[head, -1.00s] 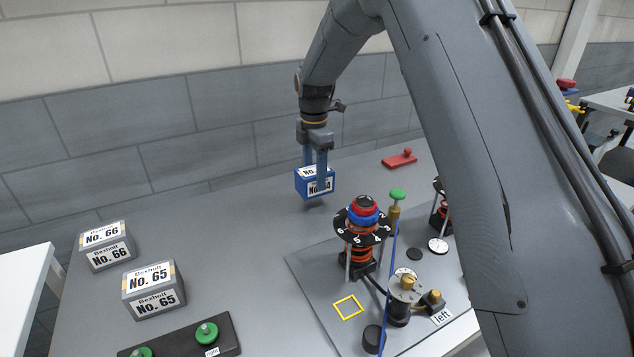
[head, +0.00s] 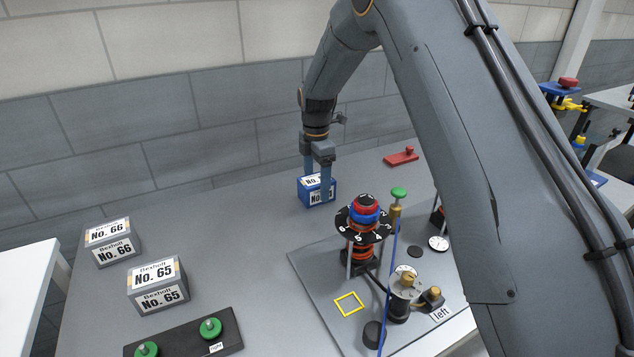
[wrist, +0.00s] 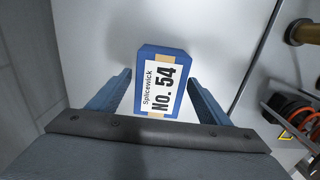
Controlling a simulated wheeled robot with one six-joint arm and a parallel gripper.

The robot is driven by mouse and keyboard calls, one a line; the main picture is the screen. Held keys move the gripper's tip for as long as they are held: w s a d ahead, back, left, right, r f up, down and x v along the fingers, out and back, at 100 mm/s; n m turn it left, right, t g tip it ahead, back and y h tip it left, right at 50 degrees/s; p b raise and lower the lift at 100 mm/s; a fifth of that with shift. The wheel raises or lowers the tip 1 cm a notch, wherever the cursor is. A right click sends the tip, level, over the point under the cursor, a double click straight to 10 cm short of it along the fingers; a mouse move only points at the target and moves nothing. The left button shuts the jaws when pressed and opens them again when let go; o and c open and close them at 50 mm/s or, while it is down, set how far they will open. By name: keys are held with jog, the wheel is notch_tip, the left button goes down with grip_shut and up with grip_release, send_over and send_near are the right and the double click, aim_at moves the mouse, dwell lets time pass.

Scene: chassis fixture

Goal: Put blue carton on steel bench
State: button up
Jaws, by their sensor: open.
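The blue carton (head: 316,191) with white labels sits on the grey steel bench (head: 225,225), toward the back, near the wall. In the wrist view the carton (wrist: 161,85) reads "Splicewick No. 54". My gripper (head: 320,188) is open above and around the carton, with a blue finger at either side. In the wrist view my gripper (wrist: 157,92) shows gaps between both fingers and the carton. The fingers hide part of the carton's label in the head view.
Grey cartons No. 66 (head: 112,243) and No. 65 (head: 158,285) stand at left. A dial fixture (head: 361,235) with a green-knobbed post (head: 397,200) stands close to the right. A red piece (head: 401,157) lies behind. The bench left of the blue carton is clear.

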aim_at(317, 179)
notch_tip(317, 179, up, 12)
jog(key=b, duration=0.3)
jog(key=shift+r+b, duration=0.2)
jog(key=shift+b, duration=0.15)
jog(key=shift+r, duration=0.1)
